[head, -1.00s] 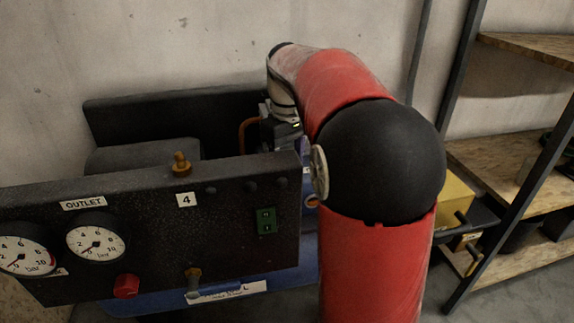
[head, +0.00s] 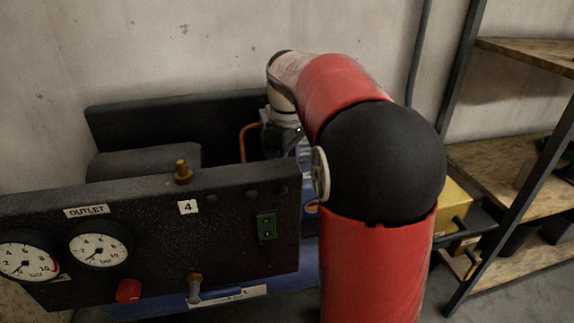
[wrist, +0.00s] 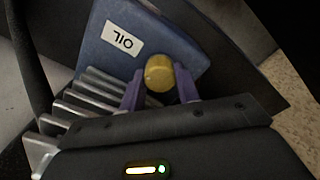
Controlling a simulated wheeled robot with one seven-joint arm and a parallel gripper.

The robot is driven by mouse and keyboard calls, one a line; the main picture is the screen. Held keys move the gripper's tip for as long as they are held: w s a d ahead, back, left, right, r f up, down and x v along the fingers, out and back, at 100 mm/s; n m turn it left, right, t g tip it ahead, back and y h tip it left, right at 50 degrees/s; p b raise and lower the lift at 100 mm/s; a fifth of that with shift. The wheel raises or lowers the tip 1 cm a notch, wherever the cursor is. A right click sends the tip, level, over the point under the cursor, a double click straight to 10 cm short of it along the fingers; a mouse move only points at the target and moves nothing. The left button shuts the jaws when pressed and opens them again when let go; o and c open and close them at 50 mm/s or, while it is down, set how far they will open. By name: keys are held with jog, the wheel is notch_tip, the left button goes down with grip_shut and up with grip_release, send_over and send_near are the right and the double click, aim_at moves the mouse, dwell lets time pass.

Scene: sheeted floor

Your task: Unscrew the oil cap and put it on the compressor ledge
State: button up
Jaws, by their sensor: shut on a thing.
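The oil cap (wrist: 159,73) is a round yellow knob in the wrist view, in front of the blue housing that bears an OIL label (wrist: 122,39). My gripper (wrist: 160,86) has its two purple fingers on either side of the cap, shut on it. I cannot tell whether the cap is still seated in the housing. In the head view my red arm hides the cap and the gripper's fingers. The compressor (head: 150,230) has a black front panel. I cannot tell which surface is the ledge.
Silver cooling fins (wrist: 85,100) lie beside the blue housing. The panel carries gauges (head: 98,250), a brass fitting (head: 183,172) and a red knob (head: 128,290). A shelf rack (head: 505,180) and a yellow box (head: 453,203) stand at the right. A wall is behind.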

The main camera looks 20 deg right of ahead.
jog(key=n, duration=0.2)
jog(key=n+p, duration=0.1)
jog(key=n, duration=0.1)
jog(key=shift+r+n, duration=0.2)
jog(key=shift+n, duration=0.2)
jog(key=shift+c, duration=0.3)
jog(key=n+p, duration=0.1)
jog(key=n, duration=0.2)
jog(key=n+p, duration=0.1)
jog(key=n, duration=0.7)
jog(key=shift+f, duration=0.2)
jog(key=o, duration=1.1)
jog(key=shift+o, duration=0.2)
jog(key=shift+c, duration=0.8)
